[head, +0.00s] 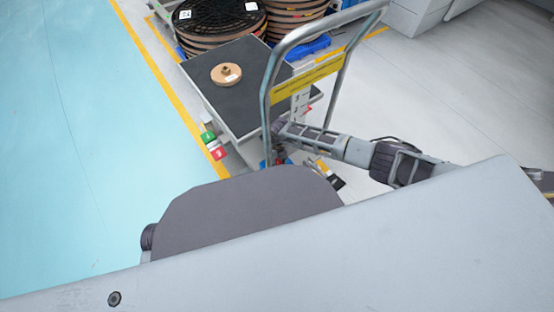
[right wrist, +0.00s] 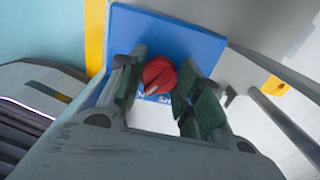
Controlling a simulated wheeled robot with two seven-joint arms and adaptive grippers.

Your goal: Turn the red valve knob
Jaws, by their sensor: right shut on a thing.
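The red valve knob (right wrist: 160,76) shows in the right wrist view, in front of a blue panel (right wrist: 195,42). My right gripper (right wrist: 158,88) has its two green-padded fingers on either side of the knob and is shut on it. In the head view my right arm reaches in from the right, and the right gripper (head: 279,154) is low beside the cart's handle, partly hidden by my own body. The knob cannot be made out clearly there. My left gripper is not in view.
A cart (head: 205,84) with a dark top and a tubular handle (head: 268,85) stands just beyond the gripper. A small brown reel (head: 226,74) lies on it. Large cable reels (head: 215,22) stand behind. The blue floor (head: 70,130) at left is clear.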

